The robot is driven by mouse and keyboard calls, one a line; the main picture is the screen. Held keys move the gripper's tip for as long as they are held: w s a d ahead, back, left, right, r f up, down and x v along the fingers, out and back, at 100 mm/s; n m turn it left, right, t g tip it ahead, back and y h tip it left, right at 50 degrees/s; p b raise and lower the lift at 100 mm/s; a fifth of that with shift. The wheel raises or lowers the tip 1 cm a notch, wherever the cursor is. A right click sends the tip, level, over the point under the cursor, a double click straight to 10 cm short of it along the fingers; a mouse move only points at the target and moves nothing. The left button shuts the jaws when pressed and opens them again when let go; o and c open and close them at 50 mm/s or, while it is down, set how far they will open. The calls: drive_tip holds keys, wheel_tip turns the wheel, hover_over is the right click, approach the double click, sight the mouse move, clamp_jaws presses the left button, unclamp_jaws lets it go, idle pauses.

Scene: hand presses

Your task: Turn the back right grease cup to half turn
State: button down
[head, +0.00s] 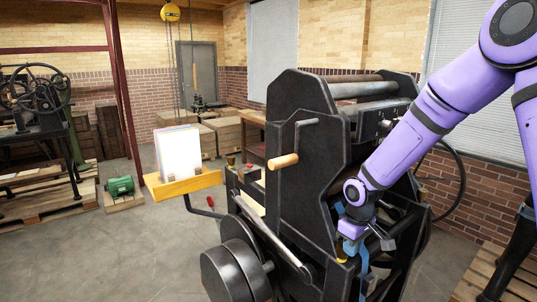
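A black hand press (300,180) fills the middle of the head view. A small yellow piece (341,256) shows low on the press's near right side, just left of my gripper. I cannot tell which of these is the back right grease cup, or its turn setting. My gripper (356,252) points down against the press's right side, close to the frame. Its fingertips are small and partly lost among dark parts.
A wooden-handled crank (283,161) sticks out from the press's side. A yellow board (182,184) with a white paper stack (178,150) projects left. Black rollers or wheels (236,270) stand at the front.

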drive_tip(key=r, duration=0.5)
drive_tip(key=shift+s+d+r, duration=0.1)
drive_tip(key=shift+s+d, duration=0.15)
drive_tip(key=shift+d, duration=0.05)
